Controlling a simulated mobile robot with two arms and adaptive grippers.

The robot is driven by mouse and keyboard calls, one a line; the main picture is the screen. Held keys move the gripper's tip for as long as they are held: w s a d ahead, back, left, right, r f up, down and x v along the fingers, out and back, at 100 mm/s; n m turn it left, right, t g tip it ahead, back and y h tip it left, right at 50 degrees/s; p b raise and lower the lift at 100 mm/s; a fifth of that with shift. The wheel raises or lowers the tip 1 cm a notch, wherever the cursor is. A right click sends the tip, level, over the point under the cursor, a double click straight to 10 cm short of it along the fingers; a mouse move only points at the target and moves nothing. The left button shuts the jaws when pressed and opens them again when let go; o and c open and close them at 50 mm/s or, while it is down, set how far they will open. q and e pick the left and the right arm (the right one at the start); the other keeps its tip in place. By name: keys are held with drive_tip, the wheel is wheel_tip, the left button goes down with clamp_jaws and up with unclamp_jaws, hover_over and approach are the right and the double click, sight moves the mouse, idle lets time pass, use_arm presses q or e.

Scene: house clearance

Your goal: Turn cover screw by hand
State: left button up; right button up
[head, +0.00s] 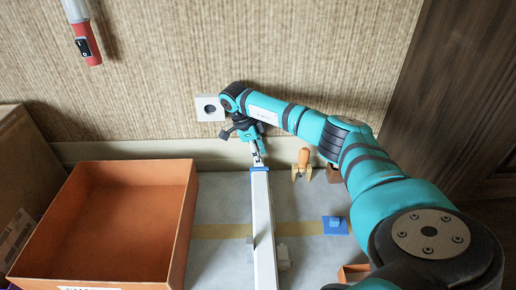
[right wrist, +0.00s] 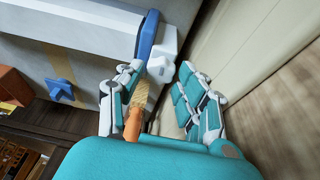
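My right gripper (head: 257,150) is by the wall at the far end of a long white bar (head: 262,225) with a blue end (head: 260,169). In the right wrist view its teal and white fingers (right wrist: 161,72) are spread apart, with a gap between them. A white knobbed piece (right wrist: 163,66) beside a blue band (right wrist: 147,35) lies ahead of that gap; contact cannot be told. No cover screw can be picked out for certain. A blue piece with a raised knob (head: 336,225) lies on the grey surface; it also shows in the right wrist view (right wrist: 60,89). My left gripper is not in view.
An open orange box (head: 130,228) stands at the left. A wooden-handled tool (head: 303,160) is right of the gripper; its orange handle (right wrist: 133,123) shows near the fingers. A white wall plate (head: 209,108) and a red-handled lamp (head: 86,43) are on the wall.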

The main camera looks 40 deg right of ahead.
drive_tip(key=shift+o, duration=1)
wheel_tip(320, 180, up, 6)
drive_tip(key=p, duration=0.4)
drive_tip(key=shift+p, duration=0.4)
drive_tip(key=shift+a+r, duration=0.1)
drive_tip(key=shift+r, duration=0.05)
drive_tip(key=v, duration=1.1)
drive_tip(key=shift+r, duration=0.35)
drive_tip(key=shift+w+a+f, duration=0.1)
